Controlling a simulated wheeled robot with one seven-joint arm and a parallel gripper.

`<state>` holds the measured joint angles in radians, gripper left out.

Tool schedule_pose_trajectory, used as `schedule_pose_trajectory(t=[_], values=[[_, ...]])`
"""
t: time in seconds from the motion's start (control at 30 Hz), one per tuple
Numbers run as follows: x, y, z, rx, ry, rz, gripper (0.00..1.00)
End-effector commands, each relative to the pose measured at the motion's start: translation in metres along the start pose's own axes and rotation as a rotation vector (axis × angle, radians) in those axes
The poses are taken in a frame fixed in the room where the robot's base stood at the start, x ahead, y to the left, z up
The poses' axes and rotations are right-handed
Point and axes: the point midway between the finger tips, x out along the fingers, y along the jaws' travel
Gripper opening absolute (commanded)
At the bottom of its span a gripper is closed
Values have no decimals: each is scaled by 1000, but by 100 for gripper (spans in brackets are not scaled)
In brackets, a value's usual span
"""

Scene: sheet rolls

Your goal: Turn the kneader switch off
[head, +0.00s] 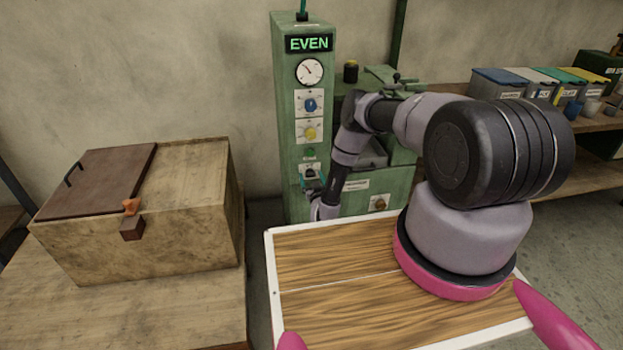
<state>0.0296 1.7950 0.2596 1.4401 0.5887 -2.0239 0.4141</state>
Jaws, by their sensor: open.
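A tall green control column (290,120) stands behind the wooden tray, with a lit display (309,43) reading EVEN. Low on its front is a small switch plate (309,170), which I take for the kneader switch; its label and lever position are too small to read. My arm reaches back to the column, and my gripper (311,187) is at its front face, just below and partly over the switch plate. The gripper is open. Its fingertips are small and partly hidden by the wrist, so I cannot tell whether they touch the switch.
Above the switch are a gauge (309,71), a blue knob (310,105), a yellow knob (310,133) and a green button (309,153). A wooden box (190,200) stands left. Coloured bins (497,86) line the right shelf. The wood-topped tray (330,300) is clear in front.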

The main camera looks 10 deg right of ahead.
Motion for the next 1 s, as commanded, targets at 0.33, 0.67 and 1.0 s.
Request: schedule_pose_trajectory(t=[0.33, 0.67, 1.0], values=[[0, 0, 0, 0, 0, 0, 5], [0, 0, 0, -39, 1, -1, 0], [0, 0, 0, -262, 0, -1, 0]])
